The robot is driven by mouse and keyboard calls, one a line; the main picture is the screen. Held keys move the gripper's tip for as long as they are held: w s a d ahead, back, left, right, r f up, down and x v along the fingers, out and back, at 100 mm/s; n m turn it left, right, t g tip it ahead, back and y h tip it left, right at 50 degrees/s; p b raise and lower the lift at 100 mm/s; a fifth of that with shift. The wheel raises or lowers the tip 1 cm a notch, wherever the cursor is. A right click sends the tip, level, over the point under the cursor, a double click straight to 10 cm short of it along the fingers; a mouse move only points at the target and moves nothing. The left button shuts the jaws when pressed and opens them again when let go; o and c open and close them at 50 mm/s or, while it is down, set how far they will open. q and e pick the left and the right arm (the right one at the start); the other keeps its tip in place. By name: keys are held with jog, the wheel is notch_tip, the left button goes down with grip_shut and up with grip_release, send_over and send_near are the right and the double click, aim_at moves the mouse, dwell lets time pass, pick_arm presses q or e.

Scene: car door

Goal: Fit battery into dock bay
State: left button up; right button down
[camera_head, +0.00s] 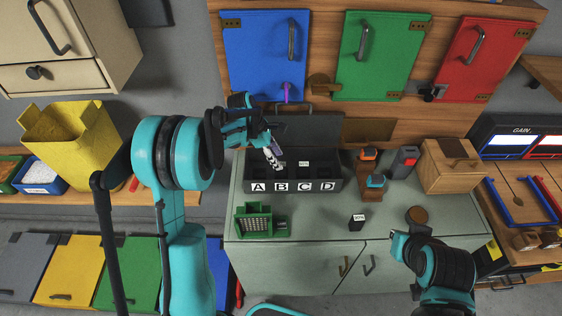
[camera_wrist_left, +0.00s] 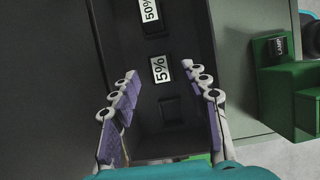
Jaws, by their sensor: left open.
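The black dock (camera_head: 335,185) stands on the green-grey counter, with bays lettered A, B, C and D along its front. A small black battery marked 90% (camera_head: 357,222) stands on the counter to the right of the dock. My left gripper (camera_head: 272,155) is over the left part of the dock, open and empty. In the left wrist view its fingers (camera_wrist_left: 165,115) spread above the dark dock interior (camera_wrist_left: 195,35). White labels reading 5% (camera_wrist_left: 161,69) and 50% (camera_wrist_left: 150,10) show there. My right gripper (camera_head: 398,240) is low at the right, its fingers unclear.
A green rack (camera_head: 253,221) stands at the counter's front left. An orange-topped device (camera_head: 369,160), a grey-and-red device (camera_head: 404,161) and a wooden box (camera_head: 449,166) stand to the right of the dock. A brown round thing (camera_head: 417,215) lies near my right arm.

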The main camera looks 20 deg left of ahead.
pick_arm(q)
jog(key=w+p+v, duration=0.1)
jog(key=p+v, duration=0.1)
jog(key=v, duration=0.5)
jog(key=s+d+r+m+t+y, duration=0.3)
jog(key=s+r+m, duration=0.65)
jog(key=s, duration=0.35)
jog(key=s+f+m+t+y, duration=0.1)
jog(key=s+f+m+t, duration=0.1)
jog(key=s+m, duration=0.9)
jog(key=shift+s+d+m+t, duration=0.35)
jog(key=shift+s+d+t, duration=0.15)
jog(key=shift+s, duration=0.35)
jog(key=shift+f+b, duration=0.75)
jog(key=shift+b, duration=0.25)
